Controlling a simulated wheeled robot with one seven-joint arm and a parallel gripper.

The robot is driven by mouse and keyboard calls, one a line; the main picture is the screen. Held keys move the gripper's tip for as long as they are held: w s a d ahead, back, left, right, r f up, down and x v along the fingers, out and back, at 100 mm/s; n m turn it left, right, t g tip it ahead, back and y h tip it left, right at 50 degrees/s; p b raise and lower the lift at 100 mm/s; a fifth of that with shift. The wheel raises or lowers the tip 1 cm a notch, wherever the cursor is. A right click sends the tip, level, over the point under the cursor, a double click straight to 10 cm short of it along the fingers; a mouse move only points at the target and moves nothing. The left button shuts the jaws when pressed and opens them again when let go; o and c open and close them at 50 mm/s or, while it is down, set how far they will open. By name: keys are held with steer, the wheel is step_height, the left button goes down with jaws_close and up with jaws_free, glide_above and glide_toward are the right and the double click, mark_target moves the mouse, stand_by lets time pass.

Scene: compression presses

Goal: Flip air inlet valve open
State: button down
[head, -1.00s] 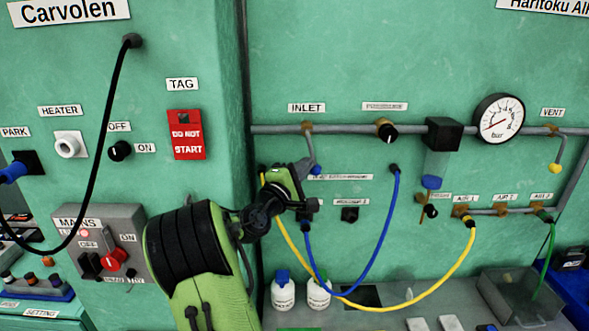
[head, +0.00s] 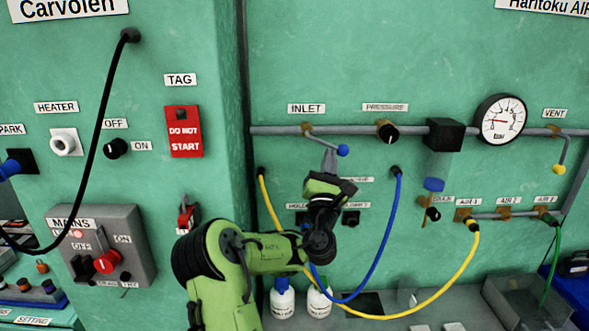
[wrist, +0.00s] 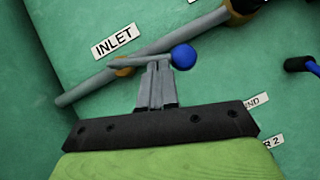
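The inlet valve lever (head: 325,146) is a thin grey handle with a blue ball end (head: 343,150), under the INLET label on the grey pipe. It points right, sloping slightly down from its brass fitting (head: 307,129). The lever also shows in the wrist view (wrist: 130,63), with its blue ball (wrist: 183,57) to the right. My gripper (head: 330,150) is just below the lever. In the wrist view its fingers (wrist: 157,66) are together, with the tips at the lever's underside near the ball. They seem to touch it, and no gap shows between them.
The pressure knob (head: 388,132), a black block (head: 444,135) and a pressure gauge (head: 501,119) sit along the pipe to the right. A blue hose (head: 377,255) and a yellow hose (head: 440,300) hang around my arm. Two white bottles (head: 283,300) stand below on the ledge.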

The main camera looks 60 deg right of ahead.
steer(key=n+t, duration=0.1)
steer(key=r+n+t, duration=0.1)
steer(key=n, duration=0.1)
steer(key=s+r+n+t+y, duration=0.1)
steer(key=shift+d+n+t, duration=0.3)
steer(key=shift+n, duration=0.1)
steer(key=shift+s+r, duration=0.1)
steer(key=shift+r, duration=0.05)
stand_by(0.3)
